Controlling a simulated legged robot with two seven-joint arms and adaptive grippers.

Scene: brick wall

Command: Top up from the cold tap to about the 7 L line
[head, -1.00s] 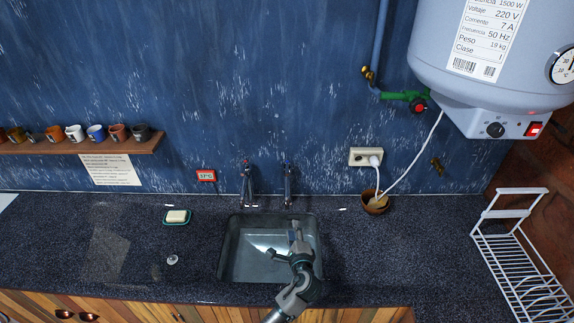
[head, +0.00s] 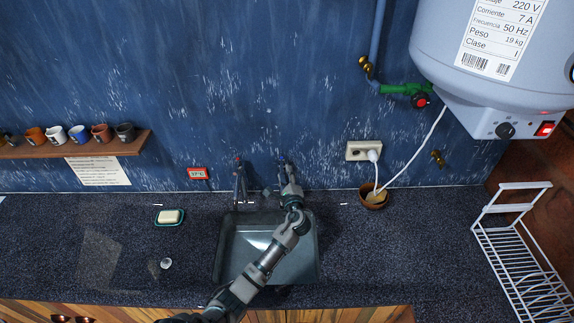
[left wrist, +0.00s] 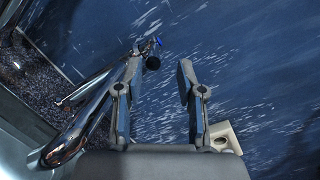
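The cold tap, with a blue mark, stands behind the sink; its blue top (head: 282,158) shows just past my left gripper (head: 288,172) in the head view. In the left wrist view, its chrome pipe (left wrist: 82,118) runs along the left and its blue-marked handle (left wrist: 157,42) lies just beyond the fingertips. My left gripper (left wrist: 160,65) has its two fingers apart with nothing between them. I cannot tell whether a finger touches the handle. The red-marked tap (head: 240,180) stands to the left. The sink (head: 228,250) is partly hidden by my left arm; no level line is readable. My right gripper is out of view.
A soap dish (head: 170,217) and a small round plug (head: 166,263) lie left of the sink. A white dish rack (head: 522,255) is at far right. A water heater (head: 490,70) hangs above.

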